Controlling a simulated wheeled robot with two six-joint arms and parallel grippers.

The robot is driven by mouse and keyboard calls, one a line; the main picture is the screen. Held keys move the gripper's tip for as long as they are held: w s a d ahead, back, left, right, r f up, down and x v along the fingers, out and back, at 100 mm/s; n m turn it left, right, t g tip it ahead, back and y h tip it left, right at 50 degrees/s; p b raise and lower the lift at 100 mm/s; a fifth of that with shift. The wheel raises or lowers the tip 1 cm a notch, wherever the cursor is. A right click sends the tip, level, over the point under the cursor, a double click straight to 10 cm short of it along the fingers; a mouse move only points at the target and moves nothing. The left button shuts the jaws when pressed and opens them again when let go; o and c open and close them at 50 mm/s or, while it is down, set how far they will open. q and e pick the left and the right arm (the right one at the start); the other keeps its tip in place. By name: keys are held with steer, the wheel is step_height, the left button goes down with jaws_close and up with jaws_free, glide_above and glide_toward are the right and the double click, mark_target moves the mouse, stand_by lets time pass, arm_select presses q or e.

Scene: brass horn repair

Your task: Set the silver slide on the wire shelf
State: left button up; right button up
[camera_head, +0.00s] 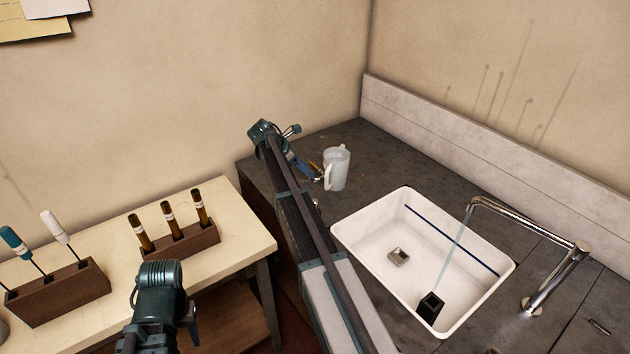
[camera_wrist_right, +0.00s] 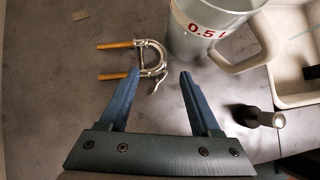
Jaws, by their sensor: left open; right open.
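The silver slide (camera_wrist_right: 152,52) lies on the dark counter, a silver U-bend with two brass-coloured legs pointing left in the right wrist view. In the head view only a small part of it (camera_head: 314,166) shows beside my gripper. My right gripper (camera_wrist_right: 160,75) is open, its two blue fingers pointing toward the slide with nothing gripped. In the head view the right gripper (camera_head: 303,167) is low over the counter, left of the jug. My left gripper (camera_head: 158,290) is over the wooden bench, its fingers mostly hidden. No wire shelf shows in either view.
A clear measuring jug (camera_head: 338,168) stands close right of the slide. A white sink (camera_head: 375,232) with a running tap (camera_head: 555,277) and a black block (camera_head: 430,306) lies beyond. A dark-capped object (camera_wrist_right: 262,118) is near the right finger. Tool racks (camera_head: 190,242) stand on the bench.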

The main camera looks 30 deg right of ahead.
mark_target(311, 182)
steer(key=shift+b+x, duration=1.9)
steer(key=shift+x, duration=0.35)
steer(key=shift+d+f, duration=0.15)
steer(key=shift+f, duration=0.2)
steer(key=shift+r, duration=0.1)
jaws_close()
